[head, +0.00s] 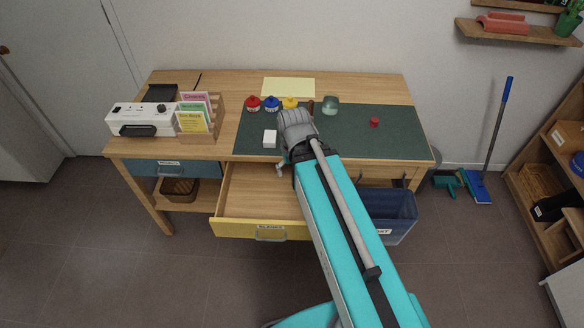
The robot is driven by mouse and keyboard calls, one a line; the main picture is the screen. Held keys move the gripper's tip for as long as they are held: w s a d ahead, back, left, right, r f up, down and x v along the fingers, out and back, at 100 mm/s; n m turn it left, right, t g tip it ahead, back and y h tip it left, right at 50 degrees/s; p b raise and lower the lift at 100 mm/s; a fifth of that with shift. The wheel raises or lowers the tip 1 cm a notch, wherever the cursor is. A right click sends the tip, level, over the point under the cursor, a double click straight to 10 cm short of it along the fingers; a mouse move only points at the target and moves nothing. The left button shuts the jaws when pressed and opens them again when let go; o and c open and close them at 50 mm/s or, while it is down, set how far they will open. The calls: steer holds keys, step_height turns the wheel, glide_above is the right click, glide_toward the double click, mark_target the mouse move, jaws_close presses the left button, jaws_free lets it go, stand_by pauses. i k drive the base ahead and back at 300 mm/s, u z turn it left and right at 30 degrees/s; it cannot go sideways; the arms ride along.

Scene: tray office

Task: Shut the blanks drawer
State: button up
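A drawer with a yellow front (232,228) is pulled out from under the middle of the desk. Its front carries a small white label, hard to read but possibly "blanks", and a grey handle (270,236). The visible left part of its inside is bare wood. My arm crosses over the drawer's right part and hides it. My gripper (281,169) is at the desk's front edge, above the back of the open drawer, and mostly hidden by my wrist. I cannot tell whether its fingers are open or shut, or whether it touches anything.
The desk (222,125) holds a white machine (142,117), a card rack (219,121), red, blue and yellow bottles, and a green mat (375,145). A blue-fronted drawer (185,169) is shut at left. A dark blue bin (400,228) stands below right. Floor in front is clear.

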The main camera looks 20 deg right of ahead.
mark_target(254, 202)
steer(key=u, duration=0.95)
steer(key=k, duration=0.8)
steer(key=z, duration=0.35)
